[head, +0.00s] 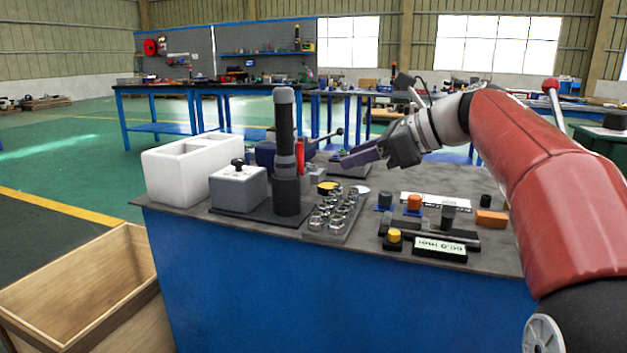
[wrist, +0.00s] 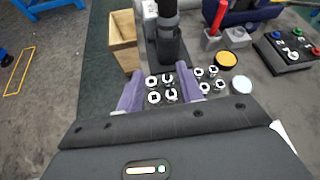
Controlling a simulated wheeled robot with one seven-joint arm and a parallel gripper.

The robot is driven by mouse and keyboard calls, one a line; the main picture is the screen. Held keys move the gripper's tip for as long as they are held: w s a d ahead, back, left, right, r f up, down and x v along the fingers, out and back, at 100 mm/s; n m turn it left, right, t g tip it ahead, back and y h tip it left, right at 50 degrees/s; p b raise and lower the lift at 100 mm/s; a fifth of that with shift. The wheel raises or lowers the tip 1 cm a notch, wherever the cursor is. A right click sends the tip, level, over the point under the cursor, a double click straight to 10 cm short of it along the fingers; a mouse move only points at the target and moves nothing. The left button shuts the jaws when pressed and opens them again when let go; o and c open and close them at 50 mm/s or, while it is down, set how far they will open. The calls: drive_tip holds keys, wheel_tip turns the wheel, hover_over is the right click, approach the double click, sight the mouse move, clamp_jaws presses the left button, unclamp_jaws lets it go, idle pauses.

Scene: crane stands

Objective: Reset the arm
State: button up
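My red arm reaches in from the right in the head view, and my gripper (head: 352,157) hangs above the workbench (head: 400,178), pointing left. In the wrist view the two purple-grey fingers of my gripper (wrist: 158,88) stand apart with nothing held between them. A tray of metal fittings (head: 335,213) lies below and beyond the fingers, and several of the fittings (wrist: 171,95) show between and beside them in the wrist view. The gripper is apart from everything on the bench.
A tall black cylinder (head: 285,130) stands left of my gripper, near a grey box (head: 238,188) and a white bin (head: 180,170). Knobs, an orange block (head: 491,217) and a display (head: 440,248) crowd the right. A wooden crate (head: 95,290) stands on the floor.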

drive_tip(key=s+d+f+n+h+p, duration=0.3)
drive_tip(key=s+f+n+h, duration=0.2)
drive_tip(key=s+f+n, duration=0.5)
drive_tip(key=s+d+f+n+h+p, duration=0.3)
drive_tip(key=s+f+n+h, duration=0.3)
drive_tip(key=s+f+n, duration=0.5)
drive_tip(key=s+d+n, duration=0.1)
drive_tip(key=s, duration=0.5)
drive_tip(key=shift+s, duration=0.35)
